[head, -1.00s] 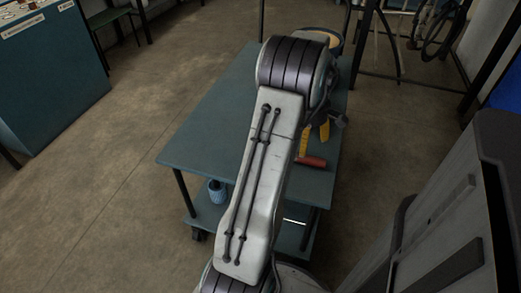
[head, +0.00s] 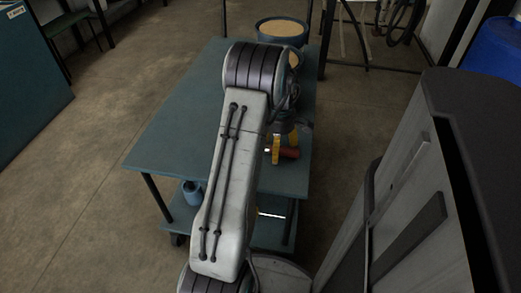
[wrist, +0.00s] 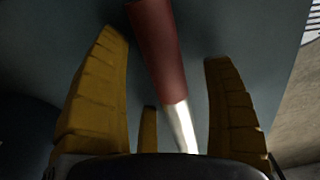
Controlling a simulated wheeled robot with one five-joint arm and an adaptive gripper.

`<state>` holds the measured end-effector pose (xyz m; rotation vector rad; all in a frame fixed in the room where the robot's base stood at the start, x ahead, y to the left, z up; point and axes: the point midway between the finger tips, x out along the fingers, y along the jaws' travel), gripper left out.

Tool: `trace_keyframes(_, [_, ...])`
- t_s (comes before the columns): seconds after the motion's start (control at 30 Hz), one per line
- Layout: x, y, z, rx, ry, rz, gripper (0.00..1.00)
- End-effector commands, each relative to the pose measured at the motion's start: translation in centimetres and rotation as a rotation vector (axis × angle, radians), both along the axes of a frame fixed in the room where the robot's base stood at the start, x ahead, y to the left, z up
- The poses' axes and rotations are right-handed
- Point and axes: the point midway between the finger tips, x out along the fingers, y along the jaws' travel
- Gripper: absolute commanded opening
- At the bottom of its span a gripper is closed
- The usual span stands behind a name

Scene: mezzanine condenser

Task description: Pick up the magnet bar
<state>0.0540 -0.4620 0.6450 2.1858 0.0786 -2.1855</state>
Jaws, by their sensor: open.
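The magnet bar has a dark red handle and a bright metal end. In the head view the magnet bar (head: 290,153) lies on the blue-grey cart top near its right edge, partly hidden by my gripper. In the wrist view the magnet bar (wrist: 158,45) runs between my yellow fingers, its metal end toward the palm. My gripper (wrist: 163,52) is open, with a visible gap on each side of the bar. In the head view my gripper (head: 282,146) is low over the cart, at the bar; my arm hides part of it.
The cart (head: 185,125) has a clear top on the left and a lower shelf holding a blue container (head: 192,193). A round bucket with tan contents (head: 282,30) stands at the cart's far end. A blue barrel (head: 497,45) is at the upper right.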

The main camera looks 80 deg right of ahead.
Motion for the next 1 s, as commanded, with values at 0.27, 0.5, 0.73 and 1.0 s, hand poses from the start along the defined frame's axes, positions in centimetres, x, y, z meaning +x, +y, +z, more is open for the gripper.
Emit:
trace_keyframes(0.27, [0.0, -0.01, -0.48, -0.001, 0.0, 0.0, 0.75])
trace_keyframes(0.5, [0.0, -0.01, -0.46, -0.001, 0.0, 0.0, 0.57])
trace_keyframes(0.73, [0.0, -0.01, -0.45, -0.001, 0.0, 0.0, 0.37])
trace_keyframes(1.0, [0.0, 0.0, -0.46, -0.001, 0.0, 0.0, 0.13])
